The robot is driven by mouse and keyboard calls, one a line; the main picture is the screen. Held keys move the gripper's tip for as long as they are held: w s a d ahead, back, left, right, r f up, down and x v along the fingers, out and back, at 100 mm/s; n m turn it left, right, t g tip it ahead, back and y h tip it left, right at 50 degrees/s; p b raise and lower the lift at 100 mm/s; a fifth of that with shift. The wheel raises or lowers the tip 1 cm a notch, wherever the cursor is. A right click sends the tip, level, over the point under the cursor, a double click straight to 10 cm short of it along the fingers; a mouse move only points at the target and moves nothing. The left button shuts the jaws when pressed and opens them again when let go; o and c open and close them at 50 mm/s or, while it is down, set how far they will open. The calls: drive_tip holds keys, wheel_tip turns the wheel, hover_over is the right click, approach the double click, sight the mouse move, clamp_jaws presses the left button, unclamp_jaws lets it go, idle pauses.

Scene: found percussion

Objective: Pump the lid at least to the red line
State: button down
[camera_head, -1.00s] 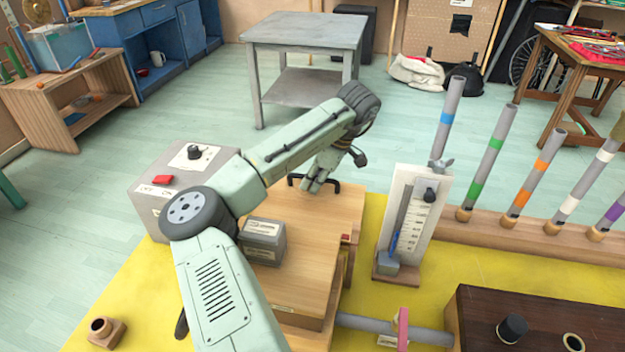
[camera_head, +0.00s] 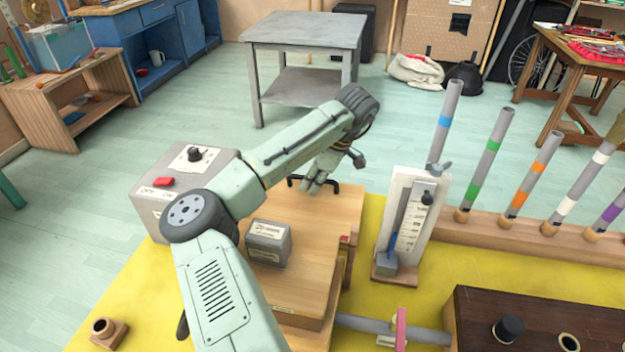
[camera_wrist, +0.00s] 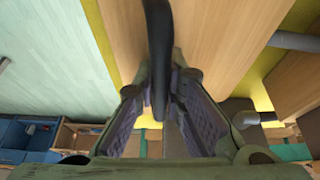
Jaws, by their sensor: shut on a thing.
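The wooden lid (camera_head: 300,215) is the broad top board of a wooden box at the centre of the head view. A black handle (camera_head: 331,187) stands at its far end. My gripper (camera_head: 314,183) is shut on this handle; in the wrist view the dark handle (camera_wrist: 159,40) runs down between my fingers (camera_wrist: 158,95). A small red mark (camera_head: 346,239) shows at the lid's right side. I cannot tell whether the lid is level with it. A grey labelled block (camera_head: 268,242) sits on the lid, beside my arm.
An upright gauge (camera_head: 410,215) with a scale and blue strip stands right of the box. Coloured-band tubes (camera_head: 485,165) rise further right. A grey switch box (camera_head: 185,180) stands left. A dark wooden box (camera_head: 530,315) is front right. The yellow mat (camera_head: 455,262) is partly clear.

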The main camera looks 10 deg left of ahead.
drive_tip(key=shift+s+f, duration=0.3)
drive_tip(key=shift+s+r, duration=0.8)
drive_tip(key=shift+r, duration=0.25)
drive_tip(key=c, duration=1.6)
unclamp_jaws()
drive_tip(key=shift+w+r, duration=0.2)
drive_tip(key=shift+d+r, duration=0.1)
drive_tip(key=shift+r, duration=0.1)
drive_tip(key=v, duration=1.1)
drive_tip(key=shift+r, duration=0.25)
